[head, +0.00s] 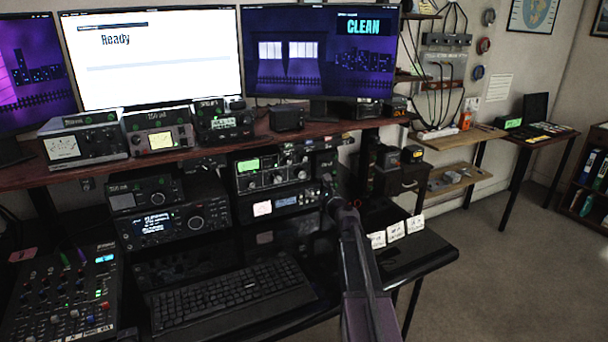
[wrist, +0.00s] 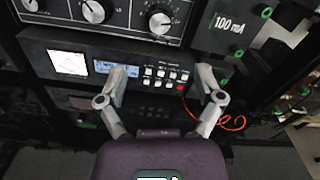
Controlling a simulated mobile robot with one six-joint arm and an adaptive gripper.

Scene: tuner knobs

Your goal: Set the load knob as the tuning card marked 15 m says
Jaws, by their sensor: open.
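The tuner (head: 275,170) is a black rack unit with a green display and a row of knobs, under the shelf.
The lower unit (wrist: 125,72) has a meter, a blue display and small buttons. A box marked 100 mA (wrist: 230,25) and an orange cable (wrist: 233,123) lie right of my fingers. The keyboard (head: 230,295) lies in front; the shelf (head: 210,150) overhangs.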

